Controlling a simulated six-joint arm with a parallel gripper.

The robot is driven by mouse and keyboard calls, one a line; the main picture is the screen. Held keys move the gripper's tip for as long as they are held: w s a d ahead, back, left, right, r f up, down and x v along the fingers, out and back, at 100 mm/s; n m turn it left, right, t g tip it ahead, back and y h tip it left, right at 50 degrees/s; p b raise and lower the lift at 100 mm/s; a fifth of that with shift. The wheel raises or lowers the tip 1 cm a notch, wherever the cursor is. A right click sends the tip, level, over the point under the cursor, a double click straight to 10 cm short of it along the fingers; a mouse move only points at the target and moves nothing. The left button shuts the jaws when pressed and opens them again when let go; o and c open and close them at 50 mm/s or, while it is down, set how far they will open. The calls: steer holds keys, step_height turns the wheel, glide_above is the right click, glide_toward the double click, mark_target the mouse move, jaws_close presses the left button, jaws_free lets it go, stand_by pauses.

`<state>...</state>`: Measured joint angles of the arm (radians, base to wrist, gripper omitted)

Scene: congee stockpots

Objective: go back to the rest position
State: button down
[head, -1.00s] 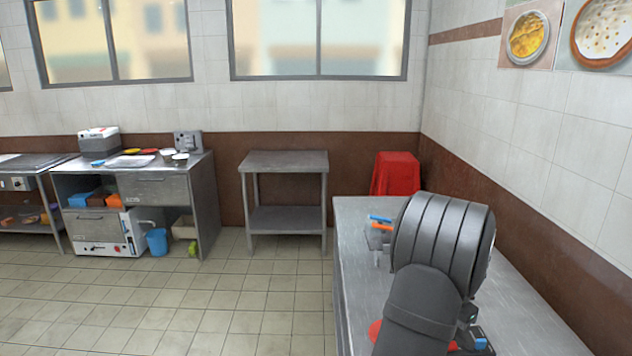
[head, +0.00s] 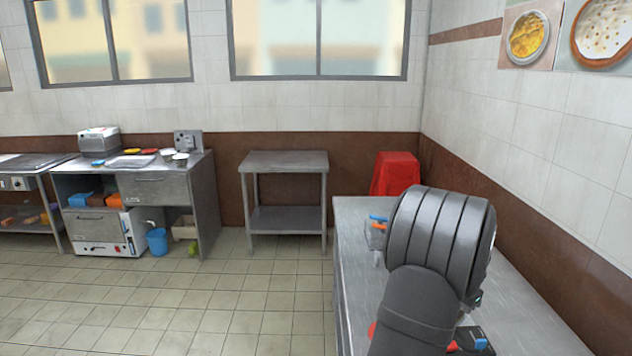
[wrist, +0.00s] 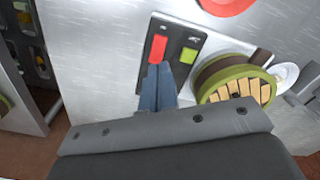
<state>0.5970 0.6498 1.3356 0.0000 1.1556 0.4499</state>
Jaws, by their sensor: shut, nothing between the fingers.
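My gripper (wrist: 160,68) shows in the wrist view with its two blue-grey fingers together and nothing between them. It is above the steel counter, and its tips overlap the lower part of a black holder (wrist: 183,36) with a red piece and a green piece. I cannot tell how high above the holder the tips are. In the head view my arm rises over the right-hand counter (head: 352,255) and hides the gripper.
A green round container (wrist: 215,92) with wooden slats stands right of the fingers, beside a white dish (wrist: 286,76). A red round thing (wrist: 228,4) is at the top edge. A steel side table (head: 284,162) and red stool (head: 396,172) stand behind. Open floor lies left.

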steer(key=shift+f, duration=4)
steer(key=s+d+r+m+t, duration=0.1)
steer(key=s+r+m+t, duration=0.15)
steer(key=s+r, duration=0.75)
steer(key=s+d+r+m+t, duration=0.15)
steer(key=r+m, duration=0.25)
steer(key=r, duration=1.5)
steer(key=x, duration=0.6)
steer(key=shift+w+a+f, duration=0.25)
steer(key=shift+a+f, duration=0.05)
steer(key=shift+a, duration=0.05)
steer(key=c, duration=2.1)
jaws_free()
steer(key=shift+n, duration=0.25)
